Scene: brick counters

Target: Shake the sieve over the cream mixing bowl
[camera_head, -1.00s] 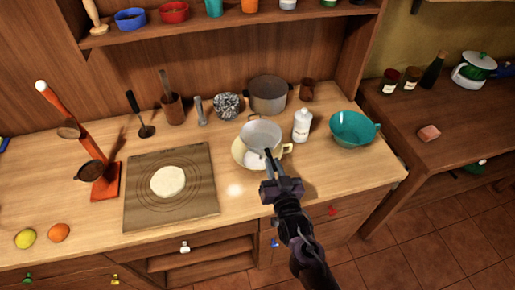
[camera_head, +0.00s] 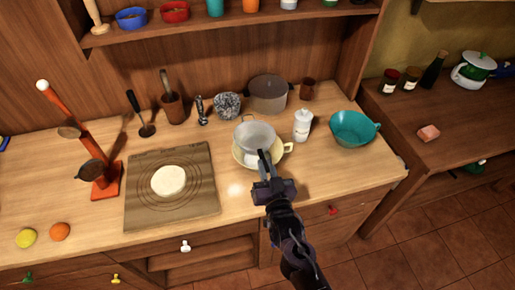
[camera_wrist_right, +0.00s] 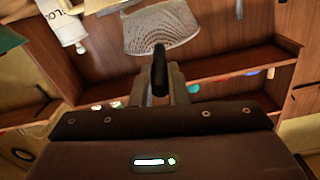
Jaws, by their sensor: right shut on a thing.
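The sieve (camera_head: 255,137), with a grey mesh bowl and a dark handle, is held above the cream mixing bowl (camera_head: 240,159). My right gripper (camera_head: 264,165) is shut on the sieve's handle, at the front side of the bowl. In the right wrist view the mesh (camera_wrist_right: 160,27) shows at the top, with the handle between the fingers of my right gripper (camera_wrist_right: 160,80). The sieve hides most of the bowl's inside; its rim and its handle at the right show. My left gripper is out of view.
A white bottle (camera_head: 302,125) and a teal bowl (camera_head: 354,130) stand to the right. A grey pot (camera_head: 268,95) and a speckled round thing (camera_head: 227,106) stand behind. A board (camera_head: 195,205) with dough (camera_head: 169,180) lies to the left. An orange stand (camera_head: 105,181) is farther left.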

